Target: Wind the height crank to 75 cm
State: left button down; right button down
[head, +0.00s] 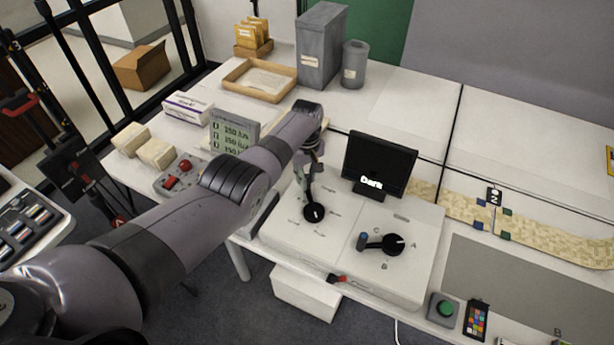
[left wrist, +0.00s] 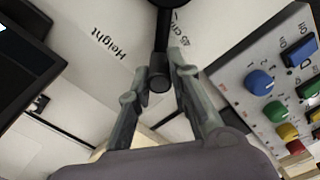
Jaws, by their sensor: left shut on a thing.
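The height crank (head: 314,212) is a black hub with an arm on the left part of a white console (head: 345,265), with small printed labels around it. In the left wrist view the black crank arm (left wrist: 162,28) comes down from the top, between printed "Height" and "45 cm". Its rounded grip end (left wrist: 159,80) lies between my fingers. My left gripper (head: 310,180) is over the crank, shut on its grip end; the fingers also show in the left wrist view (left wrist: 160,72). In the head view my gripper partly hides the crank arm. My right gripper is not in view.
A second crank (head: 390,244) with a blue grip stands close to the right, among letters A, B and C. A black screen (head: 379,164) reading "Dark" stands behind. A red-knobbed lever (head: 337,278) is at the console's front edge. A control box (head: 177,178) lies left.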

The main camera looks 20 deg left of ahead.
pick_arm(q)
jog(key=shift+a, duration=0.15)
jog(key=c, duration=1.5)
grip_release()
jog(key=shift+s, duration=0.1)
jog(key=shift+o, duration=0.2)
notch_tip(320, 180, up, 12)
